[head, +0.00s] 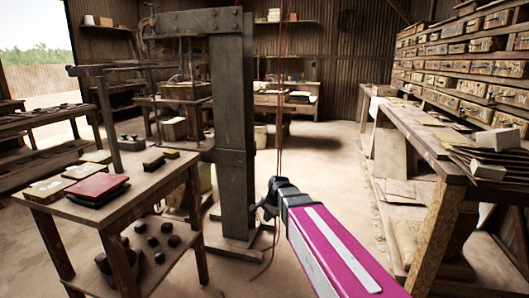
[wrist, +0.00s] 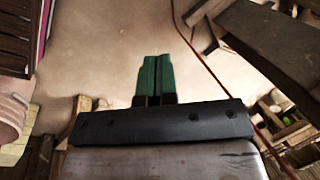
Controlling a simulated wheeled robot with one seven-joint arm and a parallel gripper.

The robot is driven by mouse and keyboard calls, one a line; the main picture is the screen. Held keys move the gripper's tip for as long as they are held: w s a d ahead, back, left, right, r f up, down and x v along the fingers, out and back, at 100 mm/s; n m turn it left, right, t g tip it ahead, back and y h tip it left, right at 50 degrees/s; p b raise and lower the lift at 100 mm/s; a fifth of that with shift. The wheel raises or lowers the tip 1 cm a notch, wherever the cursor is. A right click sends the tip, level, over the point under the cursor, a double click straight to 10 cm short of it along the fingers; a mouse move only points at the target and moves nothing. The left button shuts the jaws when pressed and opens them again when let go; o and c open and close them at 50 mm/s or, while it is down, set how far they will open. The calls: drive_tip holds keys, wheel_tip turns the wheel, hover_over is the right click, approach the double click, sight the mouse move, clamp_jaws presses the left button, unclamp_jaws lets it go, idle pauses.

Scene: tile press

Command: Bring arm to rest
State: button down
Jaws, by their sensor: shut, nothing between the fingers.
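My gripper (wrist: 153,72) shows in the wrist view with its two green fingers pressed together and nothing between them. Pale floor lies beyond the fingertips. In the head view my arm reaches up from the lower right with a magenta and white link. Its dark end (head: 268,203) is in front of the foot of the tall press, a little to the right of the post. The fingers are hard to make out there. The gripper touches nothing that I can see.
A wooden table (head: 150,195) with a red book-like block (head: 97,187) stands at the left. The tall dark press post (head: 233,120) rises at centre. A thin red cord (head: 279,110) hangs close by my gripper. A long bench (head: 425,140) runs along the right. Floor between is open.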

drive_tip(key=s+d+f+n+g+h, duration=0.1)
drive_tip(key=s+d+f+n, duration=0.3)
drive_tip(key=s+d, duration=0.3)
drive_tip(key=s+d+f+n+g+h, duration=0.1)
drive_tip(key=s+d+f+n, duration=0.3)
drive_tip(key=d, duration=0.6)
drive_tip(key=s+f, duration=0.2)
drive_tip(key=s, duration=0.1)
drive_tip(key=shift+d+f+n+h, duration=0.3)
drive_tip(key=shift+f+h, duration=0.05)
drive_tip(key=shift+h, duration=0.05)
